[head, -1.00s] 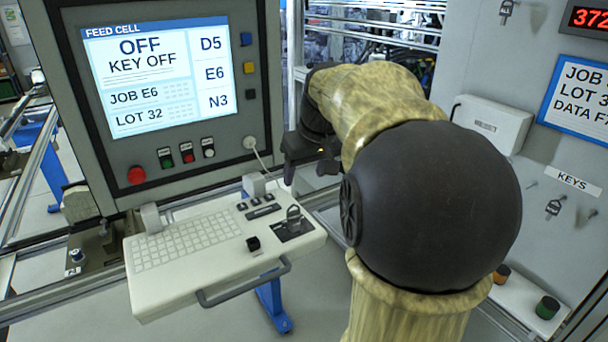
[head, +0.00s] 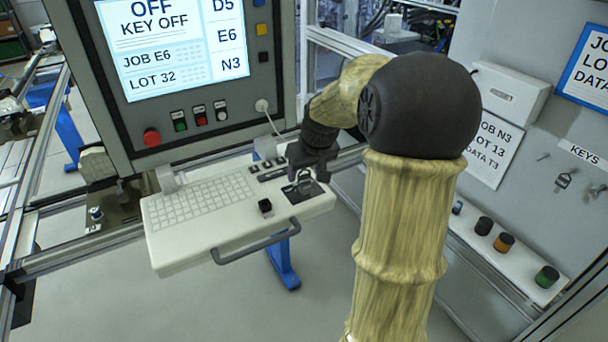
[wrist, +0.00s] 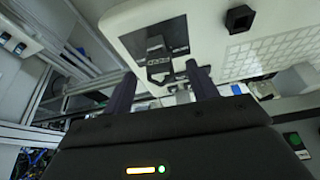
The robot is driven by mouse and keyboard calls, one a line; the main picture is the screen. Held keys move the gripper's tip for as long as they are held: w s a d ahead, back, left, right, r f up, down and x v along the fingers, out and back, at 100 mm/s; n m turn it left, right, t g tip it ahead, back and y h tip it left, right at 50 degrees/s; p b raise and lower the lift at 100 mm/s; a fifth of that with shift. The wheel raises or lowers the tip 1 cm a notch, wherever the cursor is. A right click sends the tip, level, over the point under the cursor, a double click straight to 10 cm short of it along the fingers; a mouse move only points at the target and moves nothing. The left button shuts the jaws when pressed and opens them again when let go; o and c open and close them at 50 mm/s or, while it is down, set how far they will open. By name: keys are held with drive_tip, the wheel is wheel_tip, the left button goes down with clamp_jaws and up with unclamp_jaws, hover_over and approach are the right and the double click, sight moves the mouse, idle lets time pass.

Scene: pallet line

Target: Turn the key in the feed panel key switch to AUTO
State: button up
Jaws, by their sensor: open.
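The feed panel key switch is a black plate (head: 311,193) at the right end of the white keyboard shelf (head: 185,240), with a grey key (head: 304,184) standing in it. The key and plate also show in the wrist view, the key (wrist: 155,44) beyond the fingers. My gripper (head: 307,174) is just above and behind the key in the head view, partly overlapping it. The screen (head: 175,45) reads OFF, KEY OFF.
A small black knob (head: 265,206) stands left of the switch, and a grey handle (head: 255,247) runs along the shelf front. Red, green and white buttons line the panel under the screen. At right, a key (head: 564,180) hangs on the wall above a ledge (head: 500,262) with coloured knobs.

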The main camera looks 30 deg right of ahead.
sight(305, 176)
drive_tip(key=shift+p+x, duration=0.3)
drive_tip(key=shift+x, duration=1.65)
drive_tip(key=c, duration=1)
drive_tip(key=shift+c, duration=0.2)
